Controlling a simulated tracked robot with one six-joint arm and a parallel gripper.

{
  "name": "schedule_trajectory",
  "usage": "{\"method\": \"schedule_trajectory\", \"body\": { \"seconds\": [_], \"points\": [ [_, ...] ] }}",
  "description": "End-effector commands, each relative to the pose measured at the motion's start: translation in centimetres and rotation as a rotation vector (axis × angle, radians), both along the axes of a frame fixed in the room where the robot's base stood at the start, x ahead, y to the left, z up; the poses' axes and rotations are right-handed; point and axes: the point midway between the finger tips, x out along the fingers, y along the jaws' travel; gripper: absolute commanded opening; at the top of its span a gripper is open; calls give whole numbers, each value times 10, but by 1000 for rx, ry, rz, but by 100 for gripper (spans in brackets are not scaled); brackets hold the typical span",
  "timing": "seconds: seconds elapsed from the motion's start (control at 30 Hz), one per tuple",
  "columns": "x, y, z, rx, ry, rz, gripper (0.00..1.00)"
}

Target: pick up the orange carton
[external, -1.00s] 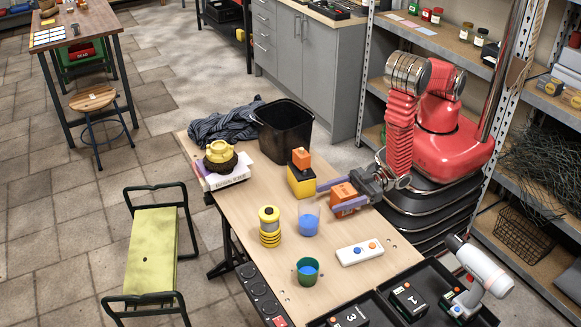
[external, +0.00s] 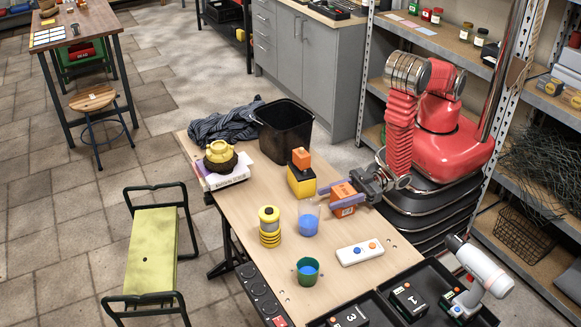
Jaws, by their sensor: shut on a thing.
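The orange carton (external: 341,200) is a small orange box near the right edge of the wooden workbench. My gripper (external: 342,199) reaches in from the right, and its two purple-grey fingers lie along opposite sides of the carton. The gripper is shut on it. The carton looks upright at about tabletop height; I cannot tell whether its underside touches the bench.
A clear cup with blue contents (external: 308,224) stands just left of the carton. A yellow box with an orange block (external: 301,176) stands behind, near a black bin (external: 284,129). A white remote-like box (external: 359,253) lies in front. Clear bench (external: 265,190) lies toward the left.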

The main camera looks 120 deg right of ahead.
Motion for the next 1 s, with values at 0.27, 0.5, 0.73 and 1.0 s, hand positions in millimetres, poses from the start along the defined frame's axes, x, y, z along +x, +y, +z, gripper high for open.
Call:
{"method": "schedule_trajectory", "body": {
  "seconds": [0.27,0.5,0.73,1.0],
  "points": [
    [0,0,0,0,0,0,20],
    [0,0,0,0,0,0,4],
    [0,0,1,1,-3,0,0],
    [1,0,6,1,-4,0,0]
  ]
}}
